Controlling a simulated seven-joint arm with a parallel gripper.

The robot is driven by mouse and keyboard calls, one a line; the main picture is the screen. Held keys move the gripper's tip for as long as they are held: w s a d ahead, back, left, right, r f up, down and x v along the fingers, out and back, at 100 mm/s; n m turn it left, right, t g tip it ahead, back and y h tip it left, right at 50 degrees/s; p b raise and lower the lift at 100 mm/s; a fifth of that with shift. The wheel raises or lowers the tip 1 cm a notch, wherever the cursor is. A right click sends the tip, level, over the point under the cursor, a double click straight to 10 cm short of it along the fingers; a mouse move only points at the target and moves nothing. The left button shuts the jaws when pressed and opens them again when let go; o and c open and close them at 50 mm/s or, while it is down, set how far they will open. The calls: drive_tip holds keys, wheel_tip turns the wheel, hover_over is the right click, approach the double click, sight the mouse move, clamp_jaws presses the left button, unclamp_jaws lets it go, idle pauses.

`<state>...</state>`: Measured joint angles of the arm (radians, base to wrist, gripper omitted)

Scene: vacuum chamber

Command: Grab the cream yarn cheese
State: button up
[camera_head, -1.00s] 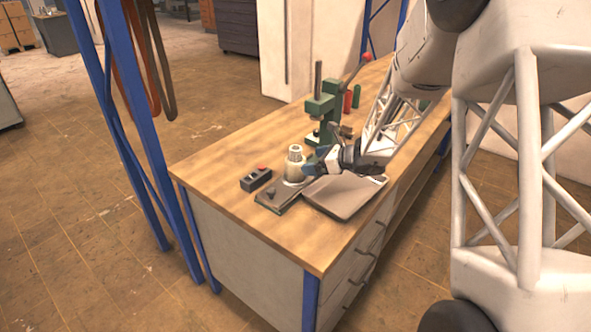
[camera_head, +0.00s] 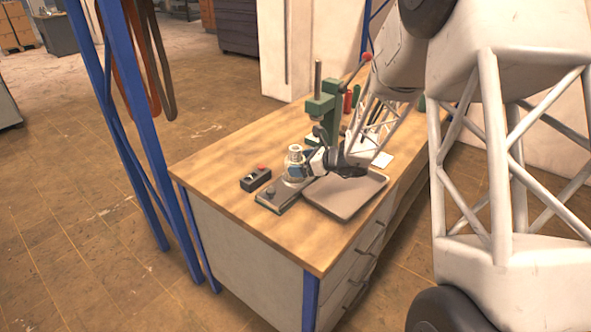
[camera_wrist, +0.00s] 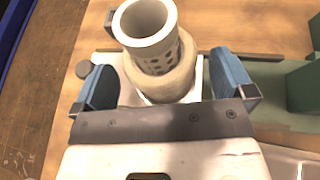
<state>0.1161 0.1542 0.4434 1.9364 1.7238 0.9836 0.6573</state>
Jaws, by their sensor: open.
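The cream yarn cheese (camera_wrist: 165,82) is a thick cream winding around a pale perforated tube that sticks out of its top. It stands upright on a flat scale-like base (camera_head: 279,198) on the bench; in the head view the cheese (camera_head: 294,158) is partly covered by my gripper. My gripper (camera_wrist: 168,88) is open, with a blue-padded finger on each side of the cheese in the wrist view. In the head view my gripper (camera_head: 304,168) is level with the cheese.
A grey tray (camera_head: 345,203) lies right of the base. A black control box with a red button (camera_head: 256,179) is to the left. A green press (camera_head: 324,112) stands close behind. The bench's front left (camera_head: 240,215) is clear.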

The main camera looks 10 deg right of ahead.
sight(296, 154)
drive_tip(key=shift+x, duration=1.25)
drive_tip(key=c, duration=1)
drive_tip(key=shift+r, duration=0.1)
drive_tip(key=shift+s+r, duration=0.1)
drive_tip(key=shift+r, duration=1.65)
drive_tip(key=s+d+r, duration=0.1)
drive_tip(key=s, duration=1.4)
drive_tip(key=shift+s+d+r, duration=0.15)
drive_tip(key=shift+s+d, duration=0.1)
drive_tip(key=shift+s, duration=0.1)
